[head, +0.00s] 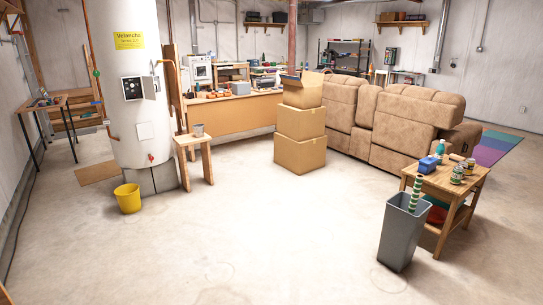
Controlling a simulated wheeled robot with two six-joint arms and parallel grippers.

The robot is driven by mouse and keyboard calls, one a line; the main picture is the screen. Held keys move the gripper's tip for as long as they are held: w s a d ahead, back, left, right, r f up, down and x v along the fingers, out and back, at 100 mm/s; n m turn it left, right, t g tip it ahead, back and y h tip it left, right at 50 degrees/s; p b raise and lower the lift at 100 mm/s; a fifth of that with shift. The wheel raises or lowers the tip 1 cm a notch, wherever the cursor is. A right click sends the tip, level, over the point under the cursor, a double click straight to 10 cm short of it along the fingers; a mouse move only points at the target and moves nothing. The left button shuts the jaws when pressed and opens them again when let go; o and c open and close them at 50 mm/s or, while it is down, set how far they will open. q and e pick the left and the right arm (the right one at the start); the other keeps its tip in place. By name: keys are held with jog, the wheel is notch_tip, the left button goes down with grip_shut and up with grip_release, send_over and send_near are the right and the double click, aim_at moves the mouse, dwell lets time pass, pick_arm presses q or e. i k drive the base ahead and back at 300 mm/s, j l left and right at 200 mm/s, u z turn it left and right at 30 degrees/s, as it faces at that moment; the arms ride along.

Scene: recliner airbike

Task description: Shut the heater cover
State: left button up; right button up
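The water heater (118,45) is a tall white cylinder at the left of the head view, with a yellow label on its upper front. A dark control panel (132,89) with small round dials shows on its front. The small pale heater cover (149,86) stands open at the right side of this panel, swung out from the heater, and the panel is exposed. Neither of my grippers is in view.
A yellow bucket (128,199) stands on the floor before the heater. A small wooden stool (195,143) with a can stands to its right. Stacked cardboard boxes (299,139), a brown recliner sofa (400,127) and a grey bin (402,235) stand farther right. The middle floor is clear.

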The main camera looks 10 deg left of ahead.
aim_at(148, 83)
jog(key=i, duration=2.3)
jog(key=i+u, duration=0.1)
jog(key=i, duration=0.35)
jog(key=i+l, duration=0.15)
jog(key=i, duration=0.3)
jog(key=i+l+u, duration=0.15)
jog(key=i, duration=0.3)
jog(key=i+l, duration=0.1)
jog(key=i, duration=0.35)
jog(key=i+l+u, duration=0.15)
jog(key=i, duration=0.3)
jog(key=i+l+u, duration=0.2)
jog(key=i+u, duration=0.25)
jog(key=i+l+u, duration=0.35)
jog(key=u, duration=0.15)
jog(key=i+l+u, duration=0.25)
jog(key=l+u, duration=0.2)
jog(key=i+l+u, duration=0.2)
jog(key=l+u, duration=0.3)
jog(key=l, duration=0.15)
jog(key=i+l+u, duration=0.1)
jog(key=l+u, duration=0.2)
jog(key=l, duration=0.3)
jog(key=l+u, duration=0.25)
jog(key=l, duration=0.3)
jog(key=i+l, duration=0.05)
